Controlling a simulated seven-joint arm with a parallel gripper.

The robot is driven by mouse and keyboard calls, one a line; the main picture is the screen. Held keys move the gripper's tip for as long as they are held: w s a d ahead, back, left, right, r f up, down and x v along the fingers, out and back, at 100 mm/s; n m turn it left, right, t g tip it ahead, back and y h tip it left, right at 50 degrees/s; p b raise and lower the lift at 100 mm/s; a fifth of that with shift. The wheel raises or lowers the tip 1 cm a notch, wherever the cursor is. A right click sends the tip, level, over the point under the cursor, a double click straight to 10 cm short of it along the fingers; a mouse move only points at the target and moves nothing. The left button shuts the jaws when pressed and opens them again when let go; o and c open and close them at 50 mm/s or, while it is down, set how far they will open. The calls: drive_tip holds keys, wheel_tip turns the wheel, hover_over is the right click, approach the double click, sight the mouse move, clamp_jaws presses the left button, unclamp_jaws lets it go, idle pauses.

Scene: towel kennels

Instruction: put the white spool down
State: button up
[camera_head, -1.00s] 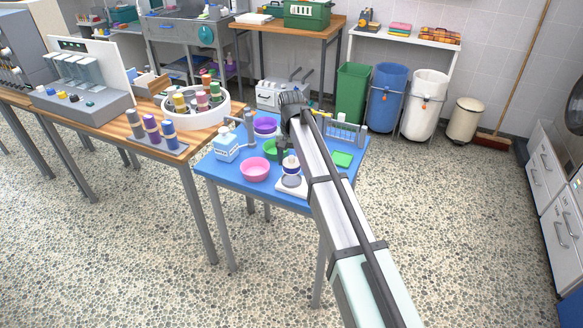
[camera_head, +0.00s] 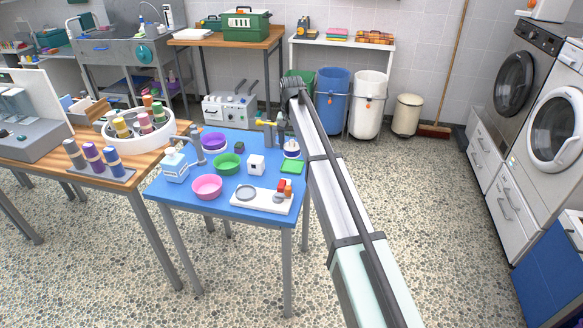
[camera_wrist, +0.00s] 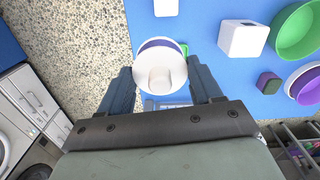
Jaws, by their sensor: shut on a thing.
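The white spool (camera_head: 291,148), with a dark blue band, is at the back right of the blue table (camera_head: 225,205), just behind a green pad (camera_head: 293,167). In the wrist view the spool (camera_wrist: 160,68) shows end-on as a white disc with a purple-blue rim. My gripper (camera_head: 287,136) is above it in the head view. In the wrist view my gripper (camera_wrist: 161,85) is shut on the spool, with a finger on each side. I cannot tell whether the spool touches the table.
A white board (camera_head: 263,204) with a grey disc and small coloured blocks lies at the front. A white cube (camera_head: 256,166), green bowl (camera_head: 228,164), pink bowl (camera_head: 207,188), purple bowl (camera_head: 213,141) and dark cube (camera_head: 239,147) stand left of the spool. The table's right edge is close.

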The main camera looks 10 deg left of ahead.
drive_tip(key=shift+w+a+n, duration=0.55)
drive_tip(key=shift+w+n, duration=1.05)
drive_tip(key=shift+w, duration=1.2)
drive_tip(key=shift+f, duration=5.05)
drive_tip(key=shift+f, duration=0.1)
drive_tip(key=o, duration=1.1)
drive_tip(key=shift+c, duration=0.2)
wheel_tip(320, 180, up, 12)
